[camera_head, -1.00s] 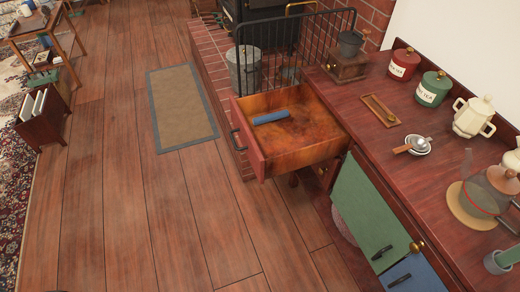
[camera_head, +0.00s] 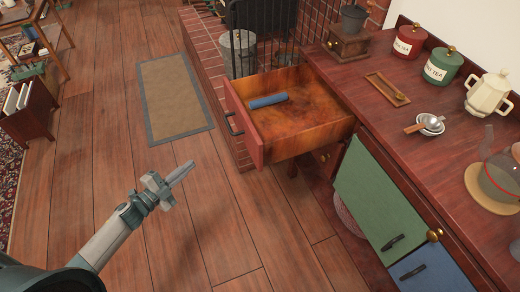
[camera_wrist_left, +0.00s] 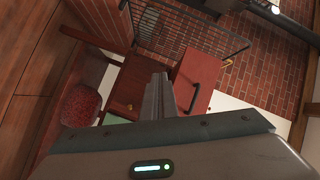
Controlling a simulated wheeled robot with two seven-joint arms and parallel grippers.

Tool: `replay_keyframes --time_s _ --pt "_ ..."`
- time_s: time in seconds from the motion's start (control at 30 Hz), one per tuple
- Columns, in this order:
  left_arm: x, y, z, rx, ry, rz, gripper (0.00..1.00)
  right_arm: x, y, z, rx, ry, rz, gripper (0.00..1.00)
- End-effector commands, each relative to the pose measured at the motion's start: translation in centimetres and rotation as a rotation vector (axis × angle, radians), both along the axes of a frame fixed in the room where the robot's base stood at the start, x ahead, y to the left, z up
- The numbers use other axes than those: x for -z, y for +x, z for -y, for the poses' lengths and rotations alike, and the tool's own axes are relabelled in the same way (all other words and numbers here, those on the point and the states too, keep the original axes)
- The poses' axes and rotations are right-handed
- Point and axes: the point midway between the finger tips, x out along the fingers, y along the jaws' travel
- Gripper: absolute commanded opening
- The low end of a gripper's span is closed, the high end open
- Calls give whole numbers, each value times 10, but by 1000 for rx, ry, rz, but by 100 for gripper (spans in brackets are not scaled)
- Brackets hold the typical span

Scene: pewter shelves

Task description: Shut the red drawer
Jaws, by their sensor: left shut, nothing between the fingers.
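The red drawer (camera_head: 244,122) stands pulled open from the wooden counter in the head view, its red front with a dark handle facing left. A blue cylindrical object (camera_head: 268,101) lies inside it. My left gripper (camera_head: 187,168) is shut and empty, in front of the drawer front and to its lower left, apart from it. In the left wrist view the shut fingers (camera_wrist_left: 159,95) point toward a red panel with a dark handle, which looks like the drawer front (camera_wrist_left: 197,78). My right gripper is not in view.
A green door (camera_head: 380,195) and a blue panel (camera_head: 420,272) are below the counter (camera_head: 400,130). A black fire guard (camera_head: 262,42) and a metal bucket (camera_head: 238,52) stand behind the drawer. The wooden floor left of the drawer is clear except for a mat (camera_head: 174,97).

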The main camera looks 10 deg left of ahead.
Motion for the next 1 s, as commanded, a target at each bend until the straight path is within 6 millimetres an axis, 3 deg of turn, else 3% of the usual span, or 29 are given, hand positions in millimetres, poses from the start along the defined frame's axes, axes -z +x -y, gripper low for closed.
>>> replay_keyframes --time_s 0.03,0.1,0.2,0.3,0.5,1.0 --pt "-30 7 10 109 68 110 0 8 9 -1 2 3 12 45" --pt "-65 5 25 240 142 216 0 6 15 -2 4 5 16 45" --pt "-94 -6 40 389 224 317 0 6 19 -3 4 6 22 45" --pt "-109 -16 48 495 284 377 0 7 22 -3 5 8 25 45" --pt "-119 -25 53 571 324 414 0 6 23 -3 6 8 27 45" --pt "-120 -19 59 567 321 414 0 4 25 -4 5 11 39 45"
